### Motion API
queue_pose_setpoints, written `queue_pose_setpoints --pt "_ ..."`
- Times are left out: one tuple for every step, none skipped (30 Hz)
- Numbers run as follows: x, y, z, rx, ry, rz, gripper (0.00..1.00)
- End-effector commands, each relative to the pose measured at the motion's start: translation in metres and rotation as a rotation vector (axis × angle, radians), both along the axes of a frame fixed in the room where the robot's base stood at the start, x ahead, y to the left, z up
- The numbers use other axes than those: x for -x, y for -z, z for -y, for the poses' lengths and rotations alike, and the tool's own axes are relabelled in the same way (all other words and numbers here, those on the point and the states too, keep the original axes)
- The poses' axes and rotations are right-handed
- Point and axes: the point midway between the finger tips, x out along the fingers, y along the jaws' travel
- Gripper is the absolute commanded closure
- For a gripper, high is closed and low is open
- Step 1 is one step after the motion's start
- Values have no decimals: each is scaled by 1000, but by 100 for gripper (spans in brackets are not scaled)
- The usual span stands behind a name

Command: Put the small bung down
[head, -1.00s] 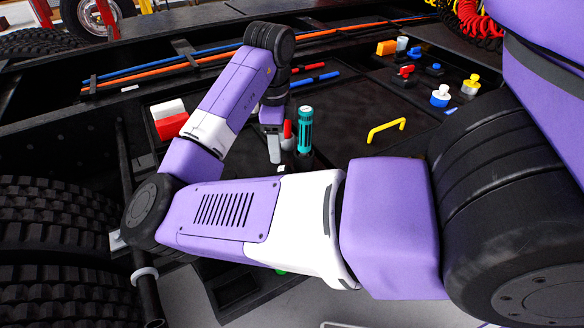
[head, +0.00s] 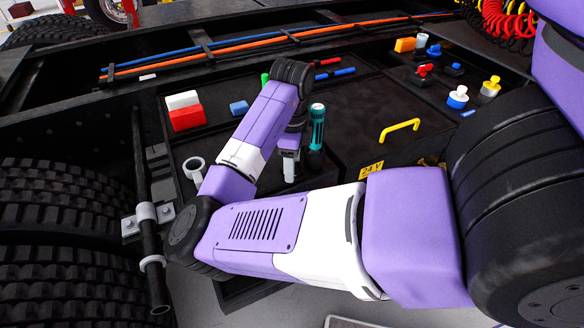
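My gripper (head: 289,176) points down over the dark deck, left of a teal cylinder with a black lower part (head: 316,128). My arm hides much of the gripper, and the finger gap is too small to read. I see no bung between the fingers and cannot tell whether one is held. Several knobbed, plug-like pieces stand at the right: a red one (head: 423,74), a blue and white one (head: 457,97) and a yellow and white one (head: 489,89). I cannot tell whether any of these is the small bung.
Red and white blocks (head: 186,112), a blue block (head: 238,108) and a white ring-shaped piece (head: 193,168) lie left of my arm. A yellow handle (head: 399,129) stands on a dark panel. Large tyres (head: 62,215) fill the left edge.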

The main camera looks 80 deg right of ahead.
Motion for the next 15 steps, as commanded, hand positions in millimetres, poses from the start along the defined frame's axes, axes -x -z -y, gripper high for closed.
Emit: queue_pose_setpoints --pt "0 0 0 0 0 0 42" --pt "0 0 0 0 0 0 42" --pt "0 0 0 0 0 0 42" --pt "0 0 0 0 0 0 44" --pt "0 0 0 0 0 0 50" --pt "0 0 0 0 0 0 58" --pt "0 0 0 0 -1 0 63" --pt "0 0 0 0 0 0 69" --pt "0 0 0 0 0 0 77" --pt "0 0 0 0 -1 0 83" --pt "0 0 0 0 -1 0 89" --pt "0 0 0 0 -1 0 97" --pt "0 0 0 0 -1 0 100" --pt "0 0 0 0 -1 0 100" --pt "0 0 0 1 -1 0 100"
